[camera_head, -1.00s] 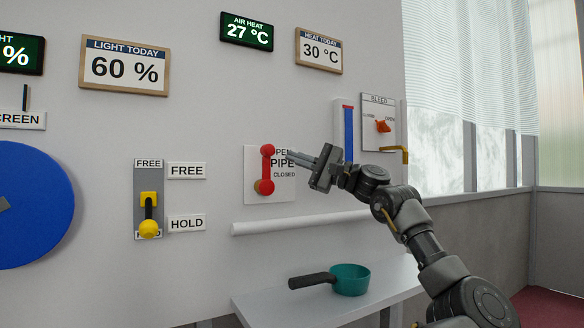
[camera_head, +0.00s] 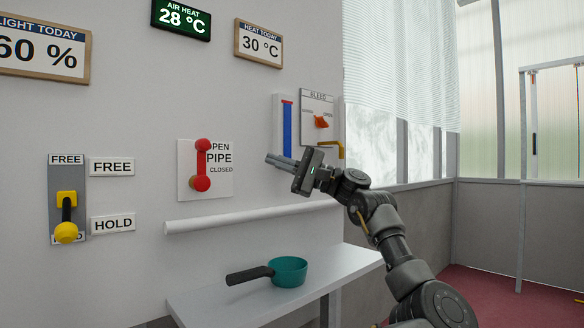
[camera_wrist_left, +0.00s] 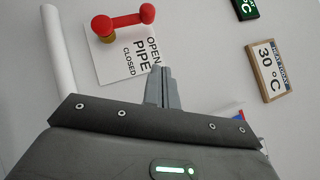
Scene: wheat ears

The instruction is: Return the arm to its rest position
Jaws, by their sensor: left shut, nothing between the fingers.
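My left gripper (camera_head: 270,159) is shut and empty, in front of the white wall to the right of the pipe panel (camera_head: 222,187). Its closed fingers (camera_wrist_left: 160,75) show in the left wrist view, pointing toward the panel lettering. The red pipe lever (camera_head: 202,165) stands upright, with its upper knob beside the word OPEN. The gripper is apart from the lever. In the left wrist view the lever (camera_wrist_left: 122,22) is at the upper left. My right gripper is not in view.
A white rail (camera_head: 245,216) runs below the panel. A teal pan (camera_head: 289,271) sits on a white shelf (camera_head: 225,301). The bleed panel (camera_head: 318,105), a blue gauge (camera_head: 287,130) and a yellow-knobbed lever (camera_head: 66,225) are on the wall. Open floor lies at right.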

